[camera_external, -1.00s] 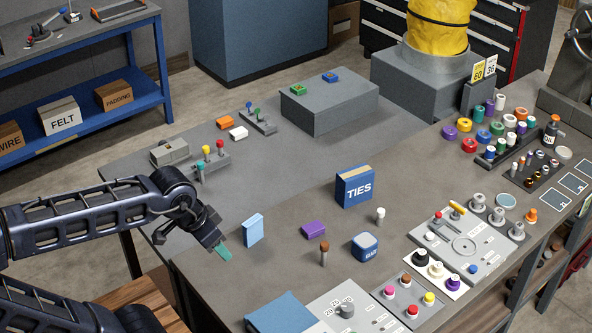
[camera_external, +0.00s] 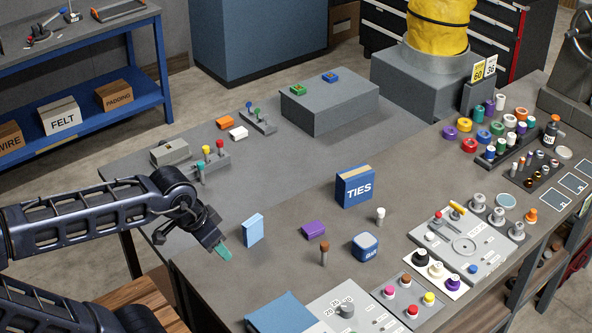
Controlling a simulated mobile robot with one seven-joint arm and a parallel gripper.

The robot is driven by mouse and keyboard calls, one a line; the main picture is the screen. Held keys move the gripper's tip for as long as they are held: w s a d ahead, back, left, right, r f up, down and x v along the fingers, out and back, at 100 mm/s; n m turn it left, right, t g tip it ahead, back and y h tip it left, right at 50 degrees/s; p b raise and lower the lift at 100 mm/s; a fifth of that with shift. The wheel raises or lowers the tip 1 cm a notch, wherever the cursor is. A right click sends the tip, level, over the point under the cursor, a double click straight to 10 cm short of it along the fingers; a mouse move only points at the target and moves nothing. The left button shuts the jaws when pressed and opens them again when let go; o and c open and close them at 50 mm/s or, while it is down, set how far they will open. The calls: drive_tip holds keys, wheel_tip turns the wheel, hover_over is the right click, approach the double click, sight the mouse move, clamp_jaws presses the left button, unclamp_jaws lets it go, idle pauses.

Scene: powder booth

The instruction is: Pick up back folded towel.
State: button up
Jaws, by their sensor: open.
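No item is plainly a towel, and I cannot tell which is the back folded one. A flat blue folded-looking item (camera_external: 283,314) lies at the table's front edge, partly cut off by the frame. A light blue upright block (camera_external: 253,229) and a flat purple block (camera_external: 314,230) are nearer. My gripper (camera_external: 224,252) has teal fingertips. It is open and empty over the left part of the table, just left of the light blue block and apart from it.
A blue TIES box (camera_external: 354,186) stands mid-table, with a brown-topped peg (camera_external: 324,254) and a blue rounded block (camera_external: 365,247) in front. A grey raised block (camera_external: 330,101) is at the back. Knob panels (camera_external: 462,246) crowd the right. The grey table between gripper and raised block is largely clear.

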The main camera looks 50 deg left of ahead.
drive_tip(key=shift+o, duration=0.4)
drive_tip(key=m+g, duration=0.5)
drive_tip(key=m, duration=2.9)
approach(253, 233)
drive_tip(key=shift+w+a+f, duration=0.2)
drive_tip(key=shift+a, duration=0.2)
drive_tip(key=shift+w+a+f, duration=0.2)
drive_tip(key=shift+a+f, duration=0.05)
drive_tip(key=shift+a, duration=0.1)
drive_tip(key=shift+a+f, duration=0.1)
drive_tip(key=shift+f, duration=0.1)
wheel_tip(253, 233, down, 10)
drive_tip(key=shift+s+f, duration=0.1)
drive_tip(key=shift+f, duration=0.15)
